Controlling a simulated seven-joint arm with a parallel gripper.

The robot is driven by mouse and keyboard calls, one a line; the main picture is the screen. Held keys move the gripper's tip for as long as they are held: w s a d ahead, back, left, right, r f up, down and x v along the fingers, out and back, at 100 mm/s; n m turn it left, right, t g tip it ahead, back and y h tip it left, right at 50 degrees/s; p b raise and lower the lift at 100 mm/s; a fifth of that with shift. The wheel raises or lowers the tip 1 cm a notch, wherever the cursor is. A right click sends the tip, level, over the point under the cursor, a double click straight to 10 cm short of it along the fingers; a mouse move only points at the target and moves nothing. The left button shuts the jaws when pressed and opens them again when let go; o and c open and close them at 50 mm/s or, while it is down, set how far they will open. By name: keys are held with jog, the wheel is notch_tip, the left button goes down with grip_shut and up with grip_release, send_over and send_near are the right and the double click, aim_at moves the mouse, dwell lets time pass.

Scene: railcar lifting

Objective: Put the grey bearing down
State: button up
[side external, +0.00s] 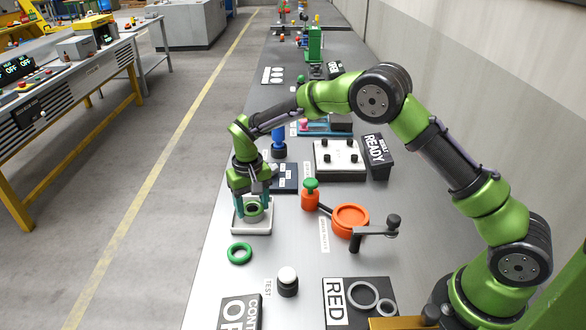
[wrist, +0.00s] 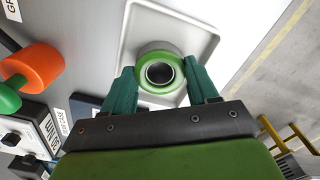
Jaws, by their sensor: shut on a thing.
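The grey bearing (wrist: 160,53) is a short ring with a grey side wall, a green face and a dark central hole. In the wrist view it sits between the two teal fingers of my gripper (wrist: 162,88), which are shut on it. Behind it is a shallow white square tray (wrist: 200,38) with a raised rim. In the side external view my gripper (side external: 252,202) points down over the tray (side external: 238,229), with the bearing (side external: 253,211) at its fingertips. I cannot tell whether the bearing touches the tray floor.
A loose green ring (side external: 239,253) lies just in front of the tray. An orange part with a green knob (side external: 310,194), an orange round dish (side external: 350,219) and a dark crank (side external: 375,233) stand to the right. A white-topped button (side external: 287,282) and a black panel with grey rings (side external: 345,312) are nearer.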

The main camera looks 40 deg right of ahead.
jog(key=shift+f, duration=0.1)
jog(key=o, duration=0.7)
jog(key=shift+c, duration=0.2)
